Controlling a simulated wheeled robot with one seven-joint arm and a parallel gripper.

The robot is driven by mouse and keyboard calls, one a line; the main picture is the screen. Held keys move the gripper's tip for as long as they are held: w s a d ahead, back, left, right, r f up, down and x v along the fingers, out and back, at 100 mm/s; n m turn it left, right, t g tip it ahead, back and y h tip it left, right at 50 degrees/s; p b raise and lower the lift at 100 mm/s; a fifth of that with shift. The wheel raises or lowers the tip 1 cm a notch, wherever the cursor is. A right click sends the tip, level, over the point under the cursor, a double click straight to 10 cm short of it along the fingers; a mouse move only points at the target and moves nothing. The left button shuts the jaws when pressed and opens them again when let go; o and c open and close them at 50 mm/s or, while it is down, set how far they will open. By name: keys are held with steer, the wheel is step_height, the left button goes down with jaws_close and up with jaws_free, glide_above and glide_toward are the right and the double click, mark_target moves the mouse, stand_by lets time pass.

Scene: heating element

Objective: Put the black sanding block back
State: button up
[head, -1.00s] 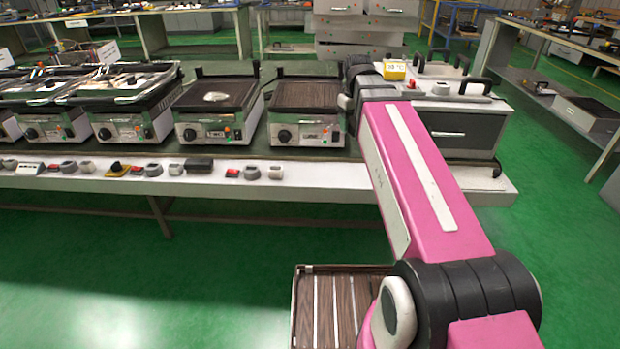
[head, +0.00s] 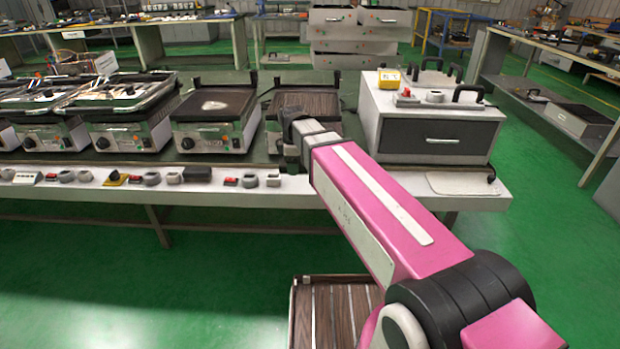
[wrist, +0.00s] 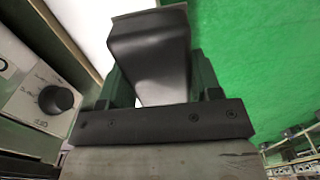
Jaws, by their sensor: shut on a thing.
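A black block with rounded edges, which looks like the sanding block (wrist: 150,50), fills the space between the fingers of my gripper (wrist: 163,85) in the wrist view. My gripper is shut on it. In the head view my gripper (head: 291,148) is over the front of the bench, before the rightmost hot plate (head: 302,102). The held block cannot be made out there. A dark block (head: 197,173) also lies in the row of small things on the white front ledge (head: 290,190).
Hot plates and grills stand along the bench, with another hot plate (head: 213,105) to the left. A grey drawer box (head: 437,135) stands to the right, with a yellow display (head: 389,79) on top. The ledge is mostly bare between the small things and a light pad (head: 463,183).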

steer(key=w+d+f, duration=0.1)
steer(key=w+f, duration=0.1)
steer(key=w, duration=0.1)
steer(key=w+d+f, duration=0.2)
steer(key=w, duration=0.1)
steer(key=w+d+f, duration=0.2)
steer(key=w, duration=0.1)
steer(key=shift+w+d+f, duration=0.15)
steer(key=shift+d+f, duration=0.05)
steer(key=shift+f, duration=2)
steer(key=shift+f, duration=0.2)
steer(key=o, duration=1)
steer(key=shift+r, duration=0.1)
step_height(320, 180, up, 12)
steer(key=shift+r, duration=0.1)
